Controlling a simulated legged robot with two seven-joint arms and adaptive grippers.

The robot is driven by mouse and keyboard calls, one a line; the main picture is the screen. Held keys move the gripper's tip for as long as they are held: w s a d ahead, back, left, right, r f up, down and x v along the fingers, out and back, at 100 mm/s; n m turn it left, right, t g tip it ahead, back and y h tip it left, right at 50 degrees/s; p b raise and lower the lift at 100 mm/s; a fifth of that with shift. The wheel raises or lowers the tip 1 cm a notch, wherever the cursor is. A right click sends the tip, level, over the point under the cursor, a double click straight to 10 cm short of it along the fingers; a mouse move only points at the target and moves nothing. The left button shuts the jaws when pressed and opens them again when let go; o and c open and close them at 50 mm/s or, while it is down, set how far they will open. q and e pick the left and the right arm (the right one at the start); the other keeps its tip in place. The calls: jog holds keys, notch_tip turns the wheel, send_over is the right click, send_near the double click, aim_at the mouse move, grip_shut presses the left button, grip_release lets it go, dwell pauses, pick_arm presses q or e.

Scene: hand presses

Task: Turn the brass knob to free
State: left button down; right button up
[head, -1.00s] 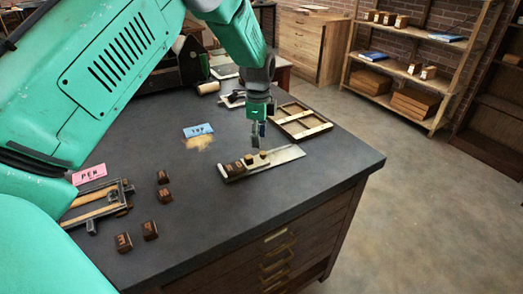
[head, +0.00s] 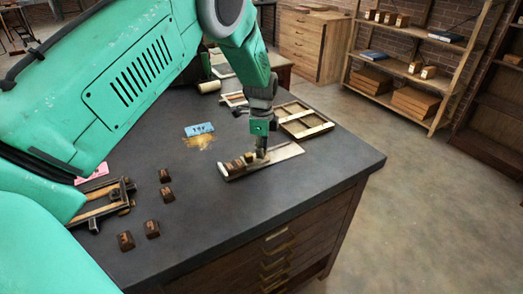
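A flat metal tray (head: 285,153) lies on the dark table, with a row of several brown type blocks (head: 237,164) at its left end. My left gripper (head: 261,153) points down over the tray, at the right end of the row. Its fingertips are at or very near the tray; I cannot tell whether they touch anything or how far apart they are. No brass knob can be made out clearly; the gripper covers the spot at the end of the row. My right gripper is not in view.
Several loose brown blocks (head: 152,229) lie left on the dark table (head: 210,240), near a metal-and-wood frame (head: 100,207) and a pink card. A blue card (head: 199,129) lies by a tan patch. A wooden frame (head: 305,122) lies behind the tray. The table front is clear.

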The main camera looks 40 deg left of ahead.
pick_arm(q)
jog(key=shift+s+d, duration=0.1)
jog(key=shift+d, duration=0.75)
jog(key=shift+a, duration=0.5)
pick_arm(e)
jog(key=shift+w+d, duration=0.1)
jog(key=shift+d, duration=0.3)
pick_arm(q)
jog(key=shift+d+n, duration=0.15)
jog(key=shift+n, duration=0.45)
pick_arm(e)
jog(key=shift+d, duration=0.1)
pick_arm(q)
jog(key=shift+r+n+p, duration=0.1)
jog(key=shift+n+p, duration=0.9)
jog(key=shift+n, duration=1.8)
jog(key=shift+n+p, duration=0.35)
jog(key=shift+n, duration=2.85)
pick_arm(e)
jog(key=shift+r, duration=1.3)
pick_arm(q)
jog(key=shift+n, duration=1.7)
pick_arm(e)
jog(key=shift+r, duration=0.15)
